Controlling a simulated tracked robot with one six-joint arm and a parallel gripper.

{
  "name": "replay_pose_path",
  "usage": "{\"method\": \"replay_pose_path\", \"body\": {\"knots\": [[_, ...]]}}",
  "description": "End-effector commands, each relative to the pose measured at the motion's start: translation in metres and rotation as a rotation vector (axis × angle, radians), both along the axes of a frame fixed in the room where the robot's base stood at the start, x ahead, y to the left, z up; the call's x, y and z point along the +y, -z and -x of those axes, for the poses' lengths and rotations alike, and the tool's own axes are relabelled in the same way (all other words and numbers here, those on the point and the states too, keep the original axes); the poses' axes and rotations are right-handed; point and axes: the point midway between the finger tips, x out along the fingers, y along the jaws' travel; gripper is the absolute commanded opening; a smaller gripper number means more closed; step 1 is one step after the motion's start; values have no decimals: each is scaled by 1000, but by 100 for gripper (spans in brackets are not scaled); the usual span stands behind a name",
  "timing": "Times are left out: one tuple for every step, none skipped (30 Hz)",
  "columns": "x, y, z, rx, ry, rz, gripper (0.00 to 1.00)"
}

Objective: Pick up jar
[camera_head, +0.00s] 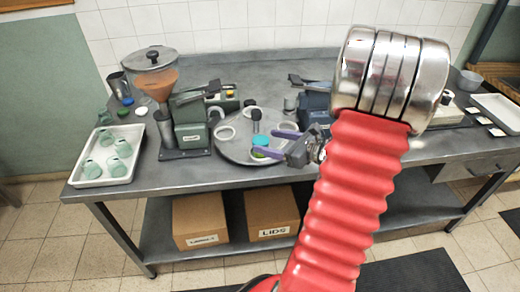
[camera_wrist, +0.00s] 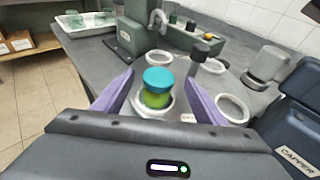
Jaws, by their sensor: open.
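The jar (camera_wrist: 156,88) shows in the wrist view between my fingers, with a teal lid over a green body, sitting in a white ring on the round turntable (camera_head: 238,152). In the head view its teal lid (camera_head: 260,141) shows near the fingertips. My gripper (camera_wrist: 158,95) is open, its two purple fingers standing apart on either side of the jar; the head view shows the fingers (camera_head: 278,144) at the turntable's right side. The jar's lower part is partly hidden in the ring.
A filling machine with a hopper (camera_head: 152,75) stands left of the turntable. A blue capper (camera_wrist: 292,130) is close on the right. A white tray (camera_head: 126,172) holds several pale green jars at the bench's left end. Boxes (camera_head: 199,222) sit on the lower shelf.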

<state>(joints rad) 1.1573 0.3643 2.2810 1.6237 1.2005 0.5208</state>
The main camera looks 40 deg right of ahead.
Motion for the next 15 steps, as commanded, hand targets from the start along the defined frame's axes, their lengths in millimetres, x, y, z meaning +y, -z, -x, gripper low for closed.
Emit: {"method": "replay_pose_path", "body": {"knots": [[3, 3, -7, 1, -4, -1, 65], [3, 4, -11, 1, -4, -1, 65], [3, 5, -15, 1, -3, -1, 65], [4, 6, -19, 1, -4, -1, 65], [5, 7, -21, 1, -3, -1, 65], [5, 8, -25, 0, -2, -1, 65], [5, 8, -26, 0, -2, -1, 65], [6, 9, -28, 0, -2, -1, 65], [6, 9, -29, 1, -2, 0, 65], [6, 10, -30, 1, -1, 0, 65], [6, 10, -30, 1, -1, 0, 65], [6, 10, -30, 1, -1, 0, 65], [6, 10, -30, 1, -1, 0, 65], [6, 10, -29, 1, -1, 0, 65], [6, 9, -29, 1, -1, 0, 65]]}}
